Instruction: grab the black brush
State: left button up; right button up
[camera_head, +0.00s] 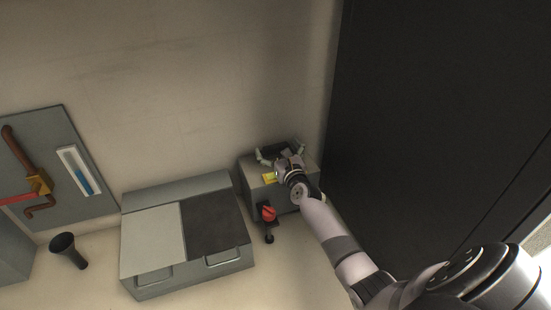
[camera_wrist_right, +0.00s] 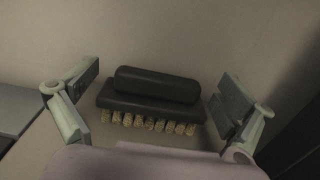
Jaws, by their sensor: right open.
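The black brush (camera_wrist_right: 155,95) lies crosswise in the middle of the right wrist view, with a rounded black handle block and a row of tan bristle tufts facing me. My right gripper (camera_wrist_right: 160,84) is open, with one finger on each side of the brush and a visible gap at both ends. In the head view my right gripper (camera_head: 280,153) is over the grey box by the wall, and part of the dark brush (camera_head: 274,149) shows between its fingers. My left gripper is not in view.
The small grey box (camera_head: 258,192) has a red knob (camera_head: 268,213) on its front and a yellow label (camera_head: 269,178). A dark cabinet (camera_head: 430,110) rises close on the right.

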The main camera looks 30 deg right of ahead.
jog(key=shift+w+d, duration=0.2)
jog(key=shift+w, duration=0.45)
jog(key=shift+c, duration=0.3)
jog(key=c, duration=1.2)
